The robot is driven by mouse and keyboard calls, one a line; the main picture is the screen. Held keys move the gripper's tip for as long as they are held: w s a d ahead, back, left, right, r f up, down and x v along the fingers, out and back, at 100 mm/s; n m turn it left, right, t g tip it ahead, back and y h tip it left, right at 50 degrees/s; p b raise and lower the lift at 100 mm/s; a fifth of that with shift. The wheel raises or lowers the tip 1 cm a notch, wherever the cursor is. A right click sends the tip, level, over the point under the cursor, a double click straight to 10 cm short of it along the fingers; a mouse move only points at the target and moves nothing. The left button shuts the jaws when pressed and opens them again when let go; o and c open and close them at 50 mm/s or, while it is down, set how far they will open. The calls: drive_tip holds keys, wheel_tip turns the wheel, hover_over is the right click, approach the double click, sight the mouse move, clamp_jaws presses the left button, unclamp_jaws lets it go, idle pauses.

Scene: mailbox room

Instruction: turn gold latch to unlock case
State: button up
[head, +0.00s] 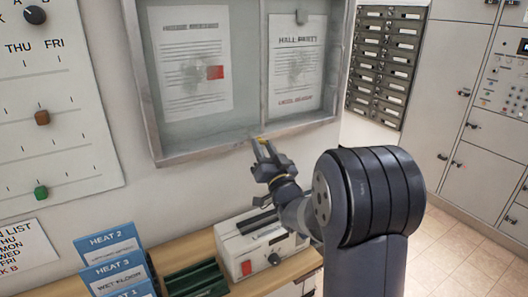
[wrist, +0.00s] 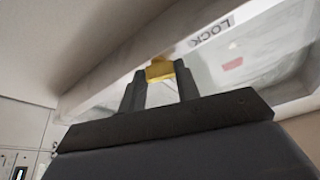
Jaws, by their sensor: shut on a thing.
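The case (head: 200,150) is a grey-framed notice case on the wall with two glass panes, and papers show behind them. The gold latch (wrist: 159,70) sits on the lower frame of the case, beside a white label reading LOCK (wrist: 211,32) in the wrist view. In the head view, my gripper (head: 263,146) reaches up to the bottom edge of the frame, with a bit of gold at its tips. In the wrist view, my gripper (wrist: 158,88) has its two dark fingers on either side of the latch, shut on it. The fingers partly hide the latch.
Below the case is a wooden shelf (head: 205,243) with a white device (head: 235,262), a dark green tray (head: 195,280) and blue booklets (head: 113,262). Mailboxes (head: 385,65) and grey cabinets (head: 455,95) stand to the right. The tiled floor there is clear.

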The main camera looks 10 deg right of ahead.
drive_tip(key=shift+d+n+y+b, duration=0.1)
drive_tip(key=shift+n+y+b, duration=0.7)
drive_tip(key=shift+n+b, duration=0.85)
drive_tip(key=shift+d+n+y+b, duration=0.1)
drive_tip(key=shift+n+y+b, duration=0.7)
drive_tip(key=shift+n+b, duration=0.85)
drive_tip(key=o, duration=1)
drive_tip(key=shift+f, duration=0.1)
